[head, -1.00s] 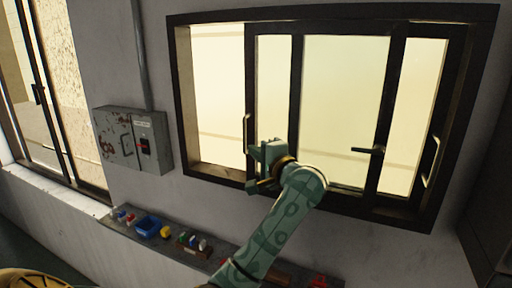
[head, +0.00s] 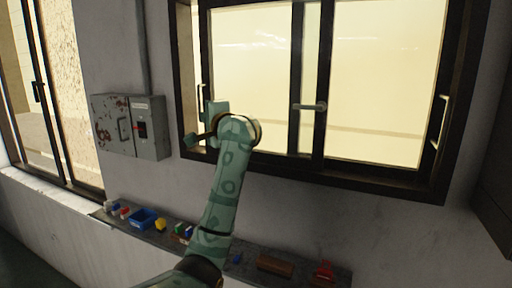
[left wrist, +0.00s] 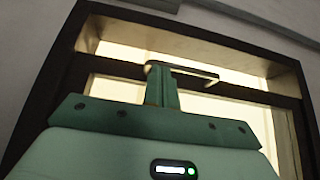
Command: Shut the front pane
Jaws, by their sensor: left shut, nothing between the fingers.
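The front pane (head: 250,75) is a dark-framed sliding glass pane in the window (head: 385,185). Its left edge stands close to the left jamb, with a narrow pale strip (head: 195,50) between them. A thin upright handle (head: 202,93) sits on its left stile and a lever (head: 310,106) on its right stile. My left gripper (head: 202,125) is shut and empty at the left stile, by the handle's lower part. In the left wrist view the shut fingers (left wrist: 160,86) are beside the handle (left wrist: 195,73); contact is unclear. My right gripper is out of view.
A grey switch box (head: 120,127) hangs on the wall left of the window. Below, a narrow shelf holds a blue bin (head: 143,219), a brown block (head: 275,266) and several small items. A second handle (head: 441,120) is at the window's right.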

